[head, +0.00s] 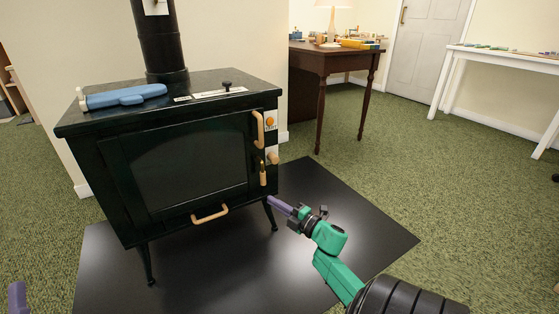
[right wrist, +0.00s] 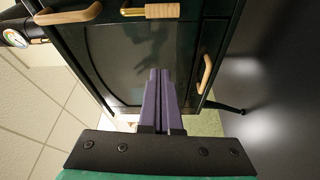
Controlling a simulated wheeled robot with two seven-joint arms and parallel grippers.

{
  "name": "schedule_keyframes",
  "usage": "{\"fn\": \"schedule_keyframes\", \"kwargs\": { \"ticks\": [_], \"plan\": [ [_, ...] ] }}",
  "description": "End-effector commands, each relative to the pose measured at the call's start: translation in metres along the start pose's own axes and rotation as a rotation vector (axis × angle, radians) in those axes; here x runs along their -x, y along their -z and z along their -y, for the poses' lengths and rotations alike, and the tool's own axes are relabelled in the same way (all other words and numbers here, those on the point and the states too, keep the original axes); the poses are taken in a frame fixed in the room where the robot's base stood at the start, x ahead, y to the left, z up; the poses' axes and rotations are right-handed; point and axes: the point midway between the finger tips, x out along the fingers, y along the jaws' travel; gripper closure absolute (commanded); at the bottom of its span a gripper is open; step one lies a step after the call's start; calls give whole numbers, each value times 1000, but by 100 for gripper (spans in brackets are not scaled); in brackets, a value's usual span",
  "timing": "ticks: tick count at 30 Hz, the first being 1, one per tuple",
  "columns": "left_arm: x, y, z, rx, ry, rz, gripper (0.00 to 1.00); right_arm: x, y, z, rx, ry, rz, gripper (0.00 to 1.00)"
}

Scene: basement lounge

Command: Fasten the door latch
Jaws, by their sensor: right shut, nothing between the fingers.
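A black stove (head: 90,155) has a dark front door (head: 180,160) that looks shut; a small gap would be hard to see. A curved wooden door handle (head: 258,130) is at the door's right edge and shows in the right wrist view (right wrist: 68,16). Below it is the latch (head: 263,173), a short wooden grip with brass, also at the top of the right wrist view (right wrist: 150,10). My right gripper (head: 272,201) is shut and empty, below the latch and apart from it; its purple fingers show together (right wrist: 160,78). Only a purple tip of my left gripper (head: 17,297) shows.
A wooden lower handle (head: 209,214) is under the door. A blue tool (head: 125,96) lies on the stove top. A dark floor plate (head: 340,220) lies under the stove. A brown desk (head: 325,62) and a white table (head: 500,60) stand behind. The carpet at right is clear.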

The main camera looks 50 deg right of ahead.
Motion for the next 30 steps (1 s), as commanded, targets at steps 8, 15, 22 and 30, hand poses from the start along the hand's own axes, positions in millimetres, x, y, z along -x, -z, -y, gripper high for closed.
{"fn": "schedule_keyframes", "kwargs": {
  "ticks": [8, 15, 22, 30],
  "plan": [
    [31, -53, 0, 46, 27, 181, 50, 15, 0, -1, 0, 0, 0, 100],
    [41, -67, -1, 59, 34, 228, 50, 19, 0, 0, 1, -1, 1, 100],
    [41, -67, -1, 59, 34, 227, 50, 19, 0, 0, 1, 0, 1, 100],
    [41, -66, -1, 59, 33, 226, 50, 19, 0, 0, 0, 0, 0, 100]
  ]
}}
